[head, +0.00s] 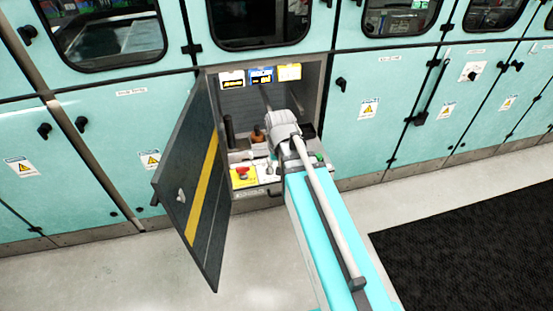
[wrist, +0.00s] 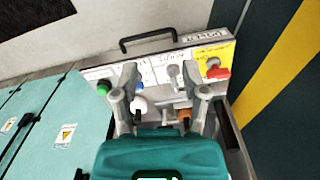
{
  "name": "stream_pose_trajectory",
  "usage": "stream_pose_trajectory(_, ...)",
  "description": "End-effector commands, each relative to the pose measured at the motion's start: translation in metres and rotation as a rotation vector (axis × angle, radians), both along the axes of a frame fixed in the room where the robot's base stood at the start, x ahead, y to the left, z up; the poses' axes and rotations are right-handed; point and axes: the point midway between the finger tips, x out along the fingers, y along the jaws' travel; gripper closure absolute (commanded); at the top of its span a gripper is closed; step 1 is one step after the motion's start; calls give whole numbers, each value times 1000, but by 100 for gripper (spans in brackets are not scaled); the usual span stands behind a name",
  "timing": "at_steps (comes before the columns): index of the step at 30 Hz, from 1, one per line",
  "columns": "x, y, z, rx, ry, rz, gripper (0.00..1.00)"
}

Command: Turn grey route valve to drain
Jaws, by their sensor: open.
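In the wrist view my gripper (wrist: 167,88) is open. Its two grey fingers point at a pale control panel (wrist: 153,70), with a gap between them. A grey handle, which looks like the route valve (wrist: 177,78), shows between the fingers, nearer the right one. Another grey bar lies just below it, and I cannot tell whether it is part of the same valve. No finger visibly grips it. The printed labels are upside down and too small to read surely, so the valve's setting is unclear. In the head view my arm hides the fingers and the valve.
A red knob (wrist: 216,71) sits on a yellow plate, right of the fingers. A green button (wrist: 103,88), a blue part (wrist: 139,86) and a white knob (wrist: 138,104) are at left. An orange-brown part (wrist: 184,116) is close below. The open cabinet door (head: 195,185) stands left of my arm.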

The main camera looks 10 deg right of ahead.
Motion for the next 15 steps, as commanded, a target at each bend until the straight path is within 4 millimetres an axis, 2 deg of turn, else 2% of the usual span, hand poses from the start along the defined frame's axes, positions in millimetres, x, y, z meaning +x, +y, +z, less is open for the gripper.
stream_pose_trajectory(1, -11, 0, 2, 0, 0, 23, 43)
stream_pose_trajectory(6, -32, 1, 4, 0, 0, 102, 43)
stream_pose_trajectory(15, -51, 1, 6, 0, 0, 180, 43)
